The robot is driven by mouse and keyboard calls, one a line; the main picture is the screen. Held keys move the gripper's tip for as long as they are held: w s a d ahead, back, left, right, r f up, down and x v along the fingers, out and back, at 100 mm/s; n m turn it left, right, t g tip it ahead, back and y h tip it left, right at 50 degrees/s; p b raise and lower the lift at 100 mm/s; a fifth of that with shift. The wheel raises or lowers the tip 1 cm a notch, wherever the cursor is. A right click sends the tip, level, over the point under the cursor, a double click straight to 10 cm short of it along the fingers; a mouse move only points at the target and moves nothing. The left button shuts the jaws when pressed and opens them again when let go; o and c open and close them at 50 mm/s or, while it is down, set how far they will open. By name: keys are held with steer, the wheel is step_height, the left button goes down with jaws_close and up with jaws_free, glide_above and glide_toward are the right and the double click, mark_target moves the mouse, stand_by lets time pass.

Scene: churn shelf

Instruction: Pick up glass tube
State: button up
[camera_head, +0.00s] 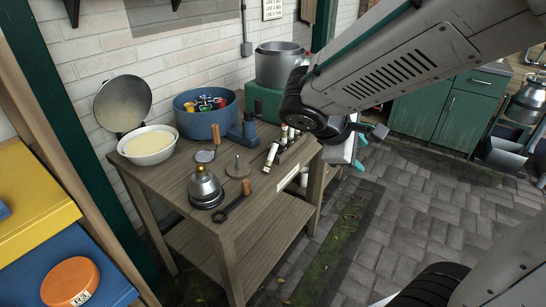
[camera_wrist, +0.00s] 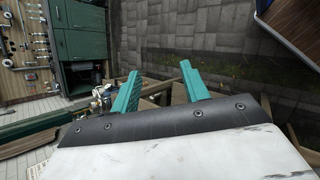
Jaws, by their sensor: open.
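My gripper (camera_head: 361,153) is to the right of the wooden table (camera_head: 240,212), past its right edge. Its two teal fingers are spread apart with nothing between them; they also show in the wrist view (camera_wrist: 160,88). Small pale cylinders (camera_head: 271,156) lie or stand near the table's right end, left of my gripper and apart from it. They are too small to tell whether one is the glass tube. My arm covers part of the area behind them.
The table also holds a white bowl (camera_head: 149,153), a blue tub (camera_head: 207,128) with several coloured items, a metal cone-shaped vessel (camera_head: 204,184) and a dark wooden-handled tool (camera_head: 232,202). A large pot (camera_head: 279,64) stands behind. Paved floor (camera_head: 400,215) is open to the right.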

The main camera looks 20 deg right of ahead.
steer(key=w+a+f+n+t+h, duration=0.25)
steer(key=w+n, duration=0.35)
steer(key=w, duration=0.3)
steer(key=n+t+y, duration=0.3)
steer(key=n+t, duration=0.4)
steer(key=n, duration=0.4)
glide_toward(271, 156)
steer(key=shift+w+d+f, duration=0.1)
steer(key=shift+w+d, duration=0.1)
steer(key=shift+d, duration=0.3)
steer(key=shift+w+d+f, duration=0.1)
steer(key=shift+w+d, duration=0.05)
steer(key=shift+d, duration=0.3)
steer(key=shift+w+d+f+n, duration=0.1)
steer(key=shift+w+f+n, duration=0.15)
steer(key=shift+w, duration=0.25)
steer(key=shift+w+d+f+n, duration=0.1)
steer(key=shift+w+f+n, duration=0.05)
steer(key=shift+w+f, duration=0.3)
steer(key=shift+x, duration=2.8)
steer(key=shift+w+a+r, duration=0.1)
steer(key=shift+a, duration=0.05)
jaws_close()
